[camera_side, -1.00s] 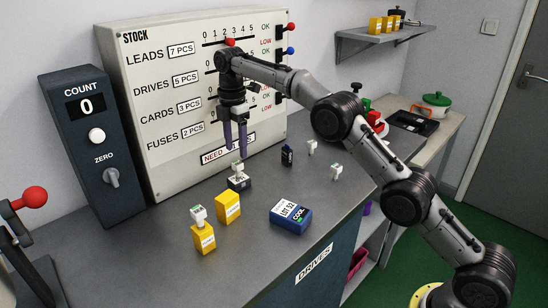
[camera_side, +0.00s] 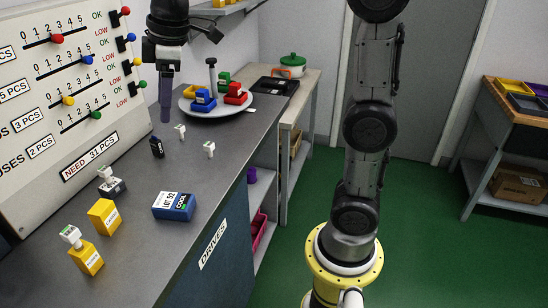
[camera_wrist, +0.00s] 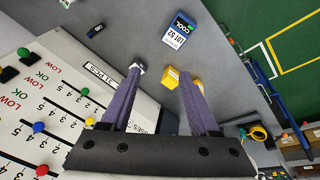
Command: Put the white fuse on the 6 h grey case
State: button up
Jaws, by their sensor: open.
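A dark grey case (camera_side: 114,187) with a pale label stands on the bench in the side view. A white fuse (camera_side: 105,173) stands on its top; the label is too small to read. In the wrist view a white fuse top (camera_wrist: 140,67) shows beyond the left fingertip, with its case mostly hidden. My gripper (camera_side: 165,118) is raised above the bench, behind and right of that case, apart from it. In the wrist view its purple fingers (camera_wrist: 160,78) are spread and empty. Two more white fuses, one nearer the wall (camera_side: 180,131) and one nearer the edge (camera_side: 209,149), stand loose.
Two yellow cases stand at the front, one plain (camera_side: 104,215) and one bearing a white-green piece (camera_side: 86,258). A blue box (camera_side: 174,206) and a black case (camera_side: 157,147) are nearby. A plate of coloured blocks (camera_side: 217,103) is at the bench's far end. The stock board (camera_side: 60,110) lines the wall.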

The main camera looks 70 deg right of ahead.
jog(key=s+f+m+t, duration=0.1)
jog(key=s+f+m, duration=0.3)
jog(key=s, duration=0.7)
jog(key=s+d+f+m+t, duration=0.1)
jog(key=s+f+m, duration=0.3)
jog(key=s, duration=0.6)
jog(key=shift+s+f, duration=0.35)
jog(key=shift+f, duration=0.5)
